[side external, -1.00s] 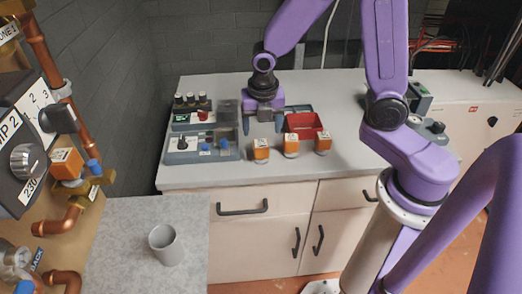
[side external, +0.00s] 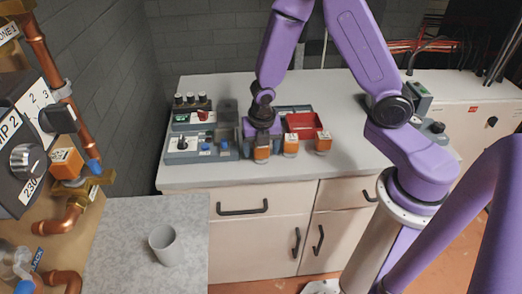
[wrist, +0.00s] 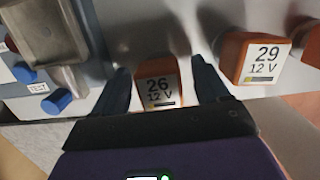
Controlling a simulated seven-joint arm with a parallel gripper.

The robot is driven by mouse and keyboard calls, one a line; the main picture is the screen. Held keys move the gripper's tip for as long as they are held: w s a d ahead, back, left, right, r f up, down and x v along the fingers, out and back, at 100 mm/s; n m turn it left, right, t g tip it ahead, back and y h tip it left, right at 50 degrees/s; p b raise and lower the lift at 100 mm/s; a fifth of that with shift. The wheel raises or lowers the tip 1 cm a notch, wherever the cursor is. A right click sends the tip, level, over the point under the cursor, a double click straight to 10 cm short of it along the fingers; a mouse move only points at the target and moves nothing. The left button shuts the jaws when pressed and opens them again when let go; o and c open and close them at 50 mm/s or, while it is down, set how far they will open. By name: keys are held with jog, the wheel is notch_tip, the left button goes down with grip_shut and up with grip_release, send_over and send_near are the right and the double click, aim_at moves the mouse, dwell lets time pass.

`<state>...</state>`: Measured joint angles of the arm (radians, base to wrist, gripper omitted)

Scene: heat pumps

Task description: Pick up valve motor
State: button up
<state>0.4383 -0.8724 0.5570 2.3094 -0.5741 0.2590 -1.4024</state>
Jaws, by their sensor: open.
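Three orange valve motors with white labels stand in a row near the front edge of the counter. The left valve motor (side external: 262,154) reads "26 12 V" in the wrist view (wrist: 158,88). The middle valve motor (side external: 291,145) reads "29 12 V" in the wrist view (wrist: 252,60). The right valve motor (side external: 323,142) is cut off at the wrist view's edge. My gripper (wrist: 160,66) is open, with one finger on each side of the "26" motor. I cannot tell whether the fingers touch it. In the side view, my gripper (side external: 262,141) is low over this motor.
A red bin (side external: 305,124) stands behind the motors. A grey control box (side external: 200,148) with knobs is close on the left. A grey cup (side external: 166,245) stands on the lower bench. Another orange motor (side external: 66,162) is on the copper pipework at left.

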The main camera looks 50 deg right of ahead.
jog(key=shift+f, duration=0.25)
jog(key=c, duration=1.2)
jog(key=shift+r, duration=0.15)
